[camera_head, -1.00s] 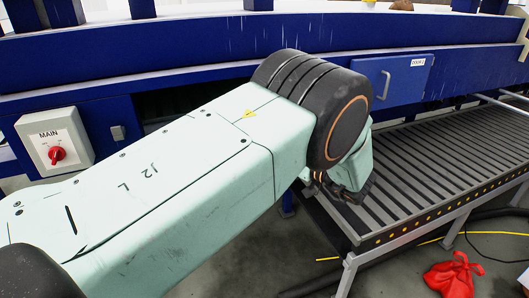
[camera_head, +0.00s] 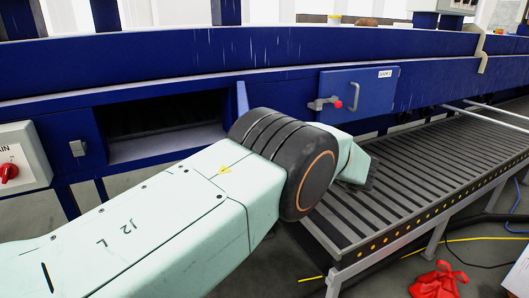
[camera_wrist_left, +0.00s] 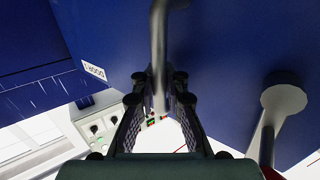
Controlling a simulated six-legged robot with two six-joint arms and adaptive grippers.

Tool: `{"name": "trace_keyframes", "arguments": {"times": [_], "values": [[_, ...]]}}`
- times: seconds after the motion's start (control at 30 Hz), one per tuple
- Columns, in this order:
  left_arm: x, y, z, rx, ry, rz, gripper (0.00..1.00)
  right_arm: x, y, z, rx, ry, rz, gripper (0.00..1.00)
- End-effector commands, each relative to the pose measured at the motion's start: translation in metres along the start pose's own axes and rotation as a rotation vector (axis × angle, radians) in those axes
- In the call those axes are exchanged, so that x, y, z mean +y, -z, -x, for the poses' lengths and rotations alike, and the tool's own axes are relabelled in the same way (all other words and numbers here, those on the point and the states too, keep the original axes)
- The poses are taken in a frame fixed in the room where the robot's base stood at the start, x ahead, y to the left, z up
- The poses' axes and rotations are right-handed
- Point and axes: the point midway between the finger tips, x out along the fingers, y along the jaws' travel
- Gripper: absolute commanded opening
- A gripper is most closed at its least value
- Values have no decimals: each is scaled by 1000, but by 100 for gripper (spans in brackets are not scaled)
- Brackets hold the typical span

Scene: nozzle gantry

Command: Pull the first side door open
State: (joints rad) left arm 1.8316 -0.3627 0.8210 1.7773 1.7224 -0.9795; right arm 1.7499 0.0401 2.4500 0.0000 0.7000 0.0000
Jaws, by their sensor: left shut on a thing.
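The first side door shows in the head view as a narrow blue panel (camera_head: 242,97), swung out at the right side of a dark opening (camera_head: 165,115). My left arm's joint hides the rest. In the left wrist view its blue face (camera_wrist_left: 115,35) carries an upside-down DOOR 1 label (camera_wrist_left: 94,69), a grey bar handle (camera_wrist_left: 158,45) and a grey latch lever (camera_wrist_left: 284,98) to the right. My left gripper (camera_wrist_left: 159,95) is shut on the bar handle, a finger on each side. In the head view this gripper is hidden. My right gripper is in neither view.
A second blue door (camera_head: 372,90) with a bar handle and red-tipped latch is closed to the right. A slatted conveyor (camera_head: 425,160) runs along the right. A red bag (camera_head: 437,281) and cables lie on the floor. A switch box (camera_head: 22,155) is at the left.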

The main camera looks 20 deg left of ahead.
Motion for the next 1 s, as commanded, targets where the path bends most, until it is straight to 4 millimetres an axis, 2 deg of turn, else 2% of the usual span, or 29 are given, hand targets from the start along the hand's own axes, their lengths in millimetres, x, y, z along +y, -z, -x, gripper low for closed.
{"name": "trace_keyframes", "arguments": {"times": [0.03, 0.33, 0.37, 0.5, 0.77, 0.87, 1.0], "values": [[-3, -7, 2, -4, 5, -15, 0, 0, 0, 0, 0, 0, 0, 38], [-3, -7, 2, -4, 6, -15, 0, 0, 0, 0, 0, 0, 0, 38], [-3, -7, 2, -4, 6, -15, 11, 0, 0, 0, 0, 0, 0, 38], [-2, -6, 3, -3, 5, -12, 22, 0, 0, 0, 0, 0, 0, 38], [-1, -2, 2, -2, 5, -6, 22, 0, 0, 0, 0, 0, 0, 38], [0, 5, 2, -1, 4, -3, 22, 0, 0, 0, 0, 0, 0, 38], [-1, 27, 2, 1, 4, -2, 22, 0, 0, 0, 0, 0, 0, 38]]}}
